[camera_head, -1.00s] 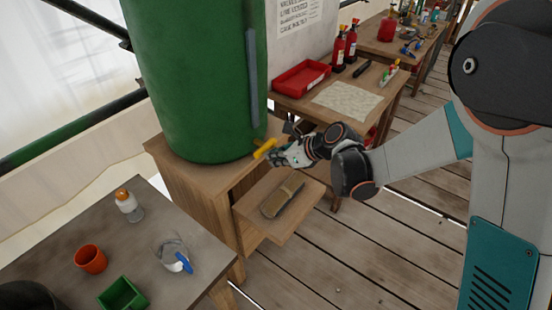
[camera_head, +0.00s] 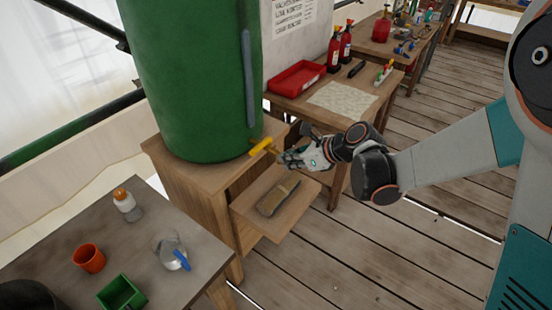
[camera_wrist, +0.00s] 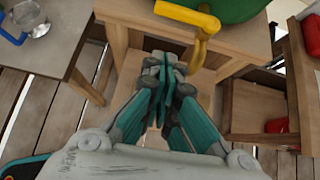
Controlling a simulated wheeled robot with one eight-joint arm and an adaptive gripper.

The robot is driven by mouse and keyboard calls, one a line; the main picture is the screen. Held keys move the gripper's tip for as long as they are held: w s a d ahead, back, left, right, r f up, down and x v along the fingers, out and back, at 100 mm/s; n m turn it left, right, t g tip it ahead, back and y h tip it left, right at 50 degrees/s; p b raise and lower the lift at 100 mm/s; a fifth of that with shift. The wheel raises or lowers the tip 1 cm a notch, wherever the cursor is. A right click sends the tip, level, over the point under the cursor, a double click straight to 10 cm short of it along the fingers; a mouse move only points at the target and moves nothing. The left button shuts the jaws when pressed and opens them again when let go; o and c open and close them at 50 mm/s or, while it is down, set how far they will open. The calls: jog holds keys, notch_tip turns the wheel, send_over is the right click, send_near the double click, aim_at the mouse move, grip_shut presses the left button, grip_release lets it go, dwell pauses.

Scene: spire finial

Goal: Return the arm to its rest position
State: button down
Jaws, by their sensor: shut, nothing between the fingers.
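My gripper (camera_head: 284,158) is shut and empty in the head view, just right of the yellow tap lever (camera_head: 262,146) on the big green tank (camera_head: 190,80). In the wrist view my gripper (camera_wrist: 163,68) has its fingers together, and the yellow tap (camera_wrist: 190,18) is beyond and above them. I cannot tell from the head view whether the fingertips touch the lever, but in the wrist view they look apart. My arm reaches in from the right.
A low wooden shelf (camera_head: 258,228) holds a brush (camera_head: 278,195) below my gripper. The front table (camera_head: 60,250) carries a jug (camera_head: 168,250), an orange cup (camera_head: 89,258), a green box (camera_head: 121,293) and a bottle (camera_head: 127,205). A side table holds a red tray (camera_head: 297,77). Plank floor (camera_head: 400,245) is open.

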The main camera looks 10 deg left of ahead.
jog(key=shift+p+v, duration=0.55)
jog(key=shift+v, duration=2.25)
jog(key=s+d+r+n+t+h, duration=0.2)
jog(key=s+d+r+n+h, duration=0.2)
jog(key=s+d+n, duration=0.6)
jog(key=s+d+r+n+t+h, duration=0.1)
jog(key=s+d+r+n+h, duration=0.4)
jog(key=s+d+n, duration=0.5)
jog(key=d+r+n, duration=0.1)
jog(key=d+n, duration=0.1)
jog(key=d, duration=0.5)
jog(key=shift+s+t, duration=0.2)
jog(key=shift+t, duration=0.2)
